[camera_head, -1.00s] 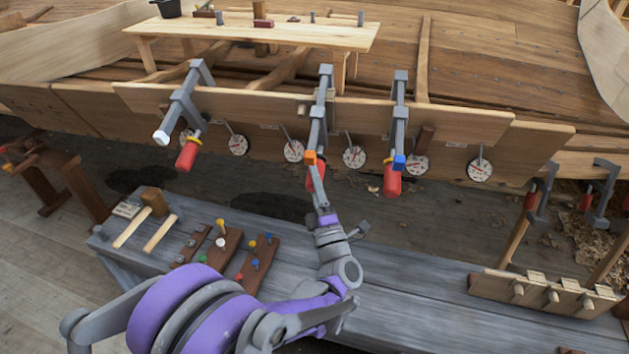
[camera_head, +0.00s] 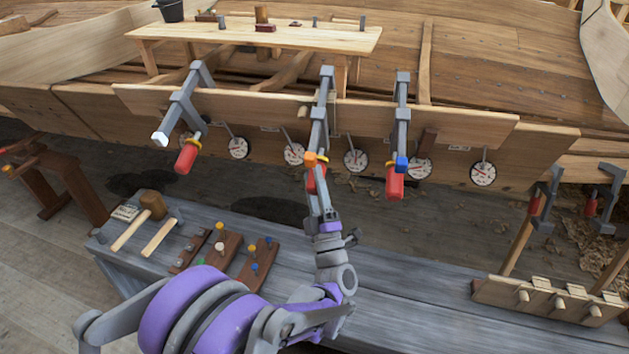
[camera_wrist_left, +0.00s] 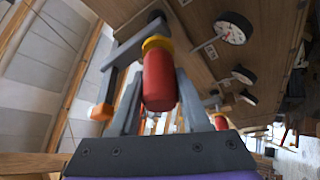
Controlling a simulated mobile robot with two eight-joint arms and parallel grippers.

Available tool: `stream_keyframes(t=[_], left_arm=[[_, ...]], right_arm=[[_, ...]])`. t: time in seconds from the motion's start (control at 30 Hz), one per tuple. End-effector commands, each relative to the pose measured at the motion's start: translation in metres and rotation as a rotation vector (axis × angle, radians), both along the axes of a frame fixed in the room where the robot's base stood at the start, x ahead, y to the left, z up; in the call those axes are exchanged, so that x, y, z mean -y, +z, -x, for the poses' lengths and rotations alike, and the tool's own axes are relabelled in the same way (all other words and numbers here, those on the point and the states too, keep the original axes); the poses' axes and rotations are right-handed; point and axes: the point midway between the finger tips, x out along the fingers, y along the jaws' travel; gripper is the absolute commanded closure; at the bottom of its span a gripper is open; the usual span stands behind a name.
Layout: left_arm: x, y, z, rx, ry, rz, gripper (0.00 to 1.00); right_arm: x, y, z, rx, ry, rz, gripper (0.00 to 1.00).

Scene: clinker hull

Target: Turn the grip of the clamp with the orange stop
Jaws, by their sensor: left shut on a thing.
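The clamp with the orange stop (camera_head: 311,158) is the middle of three grey clamps on the plank's edge. Its red grip (camera_head: 310,183) is partly hidden behind my left gripper (camera_head: 319,190). In the left wrist view the red grip (camera_wrist_left: 159,81), with a yellow collar, stands between the fingers of my left gripper (camera_wrist_left: 153,100). The orange stop (camera_wrist_left: 102,112) shows to the left of it. My left gripper is shut on the red grip. My right gripper is not in view.
The clamp with the white stop (camera_head: 160,139) is to the left, the one with the blue stop (camera_head: 401,164) to the right. Dials (camera_head: 356,160) hang along the plank (camera_head: 460,118). A grey bench (camera_head: 400,300) with mallets (camera_head: 152,203) and peg blocks stands below.

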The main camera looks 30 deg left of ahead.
Motion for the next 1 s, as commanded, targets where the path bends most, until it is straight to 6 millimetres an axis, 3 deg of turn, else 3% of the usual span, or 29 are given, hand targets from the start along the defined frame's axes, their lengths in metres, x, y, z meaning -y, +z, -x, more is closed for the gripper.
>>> stream_keyframes(t=[0.13, 0.17, 0.3, 0.67, 1.0], left_arm=[[0.000, -0.001, 0.001, 0.000, 0.000, 0.004, 1.00], [0.000, -0.001, 0.001, 0.000, 0.000, 0.004, 0.50], [0.000, -0.001, 0.000, 0.000, -0.001, 0.003, 0.25], [0.002, -0.002, 0.002, 0.001, -0.001, 0.002, 0.23], [0.038, -0.036, 0.036, 0.001, -0.005, 0.003, 0.23]], right_arm=[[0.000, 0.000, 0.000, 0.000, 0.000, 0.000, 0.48], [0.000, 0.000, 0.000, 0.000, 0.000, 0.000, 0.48], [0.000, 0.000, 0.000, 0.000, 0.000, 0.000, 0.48], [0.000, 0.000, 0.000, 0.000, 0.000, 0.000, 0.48], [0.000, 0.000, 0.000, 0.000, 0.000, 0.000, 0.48]])
